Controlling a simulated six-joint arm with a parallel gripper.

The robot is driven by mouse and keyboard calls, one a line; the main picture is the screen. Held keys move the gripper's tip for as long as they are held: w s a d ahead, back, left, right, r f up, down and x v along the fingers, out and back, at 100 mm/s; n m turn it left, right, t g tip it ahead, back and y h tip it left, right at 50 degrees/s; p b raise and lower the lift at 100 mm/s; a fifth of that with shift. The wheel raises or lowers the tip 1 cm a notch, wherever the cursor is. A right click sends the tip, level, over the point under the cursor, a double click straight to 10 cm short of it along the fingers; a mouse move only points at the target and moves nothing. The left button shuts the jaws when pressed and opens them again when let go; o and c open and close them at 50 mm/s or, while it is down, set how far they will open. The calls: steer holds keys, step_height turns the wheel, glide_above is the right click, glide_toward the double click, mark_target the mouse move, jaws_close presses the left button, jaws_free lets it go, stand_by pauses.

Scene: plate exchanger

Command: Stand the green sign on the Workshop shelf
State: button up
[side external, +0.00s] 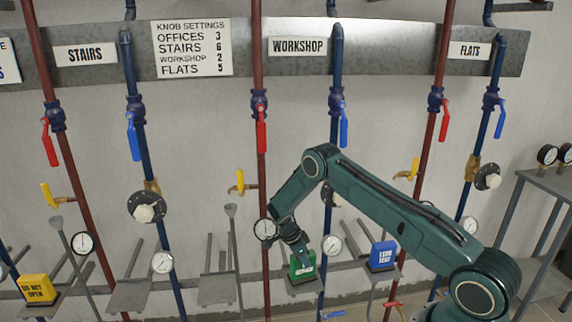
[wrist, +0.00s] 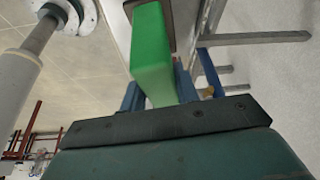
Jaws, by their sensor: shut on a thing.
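The green sign (side external: 302,265) is upright between the fingers of my gripper (side external: 301,250), which is shut on it. In the wrist view the sign (wrist: 152,55) shows as a plain green block, with blue fingers (wrist: 160,88) on either side. The Workshop label (side external: 298,46) is on the wall rail above. The Workshop shelf (side external: 303,288) is right under the sign, between the red and blue pipes. The sign's lower edge is at or just above this shelf; I cannot tell if it touches. In the wrist view a grey plate borders the sign's far end.
A blue sign (side external: 383,255) stands on the shelf to the right. A yellow "do not open" sign (side external: 37,289) stands at far left. Two shelves (side external: 217,289) left of the green sign are empty.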

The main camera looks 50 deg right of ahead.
steer(key=shift+f, duration=0.15)
steer(key=o, duration=1.2)
steer(key=shift+c, duration=0.2)
steer(key=v, duration=1.3)
steer(key=shift+a+r, duration=0.15)
steer(key=shift+r, duration=0.25)
